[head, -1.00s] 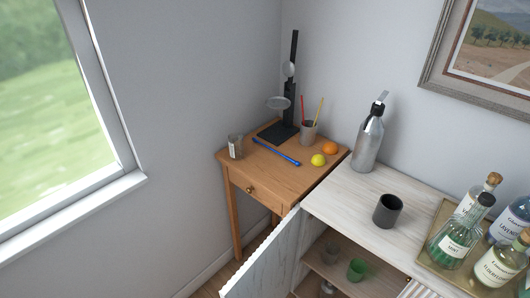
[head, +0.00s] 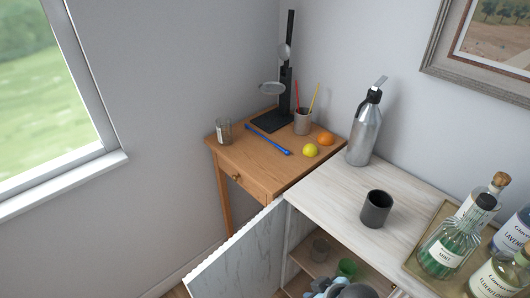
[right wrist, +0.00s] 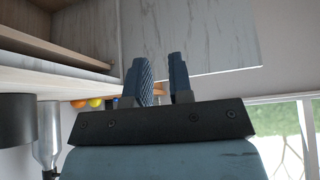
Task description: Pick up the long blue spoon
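The long blue spoon (head: 268,139) lies flat on the small wooden side table (head: 240,158), in front of the black stand, in the head view. My right gripper (right wrist: 161,80) shows in the right wrist view with its two fingers apart and nothing between them. Blue-grey parts of my arm show at the bottom edge of the head view, in front of the open cabinet and well away from the spoon. My left gripper is not in view.
A glass jar (head: 223,131), black stand (head: 272,121), cup with sticks (head: 302,122), lemon (head: 310,150) and orange (head: 325,139) surround the spoon. The open cabinet door (head: 240,262) juts out before the table. A steel bottle (head: 364,132) and dark cup (head: 376,208) stand on the cabinet.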

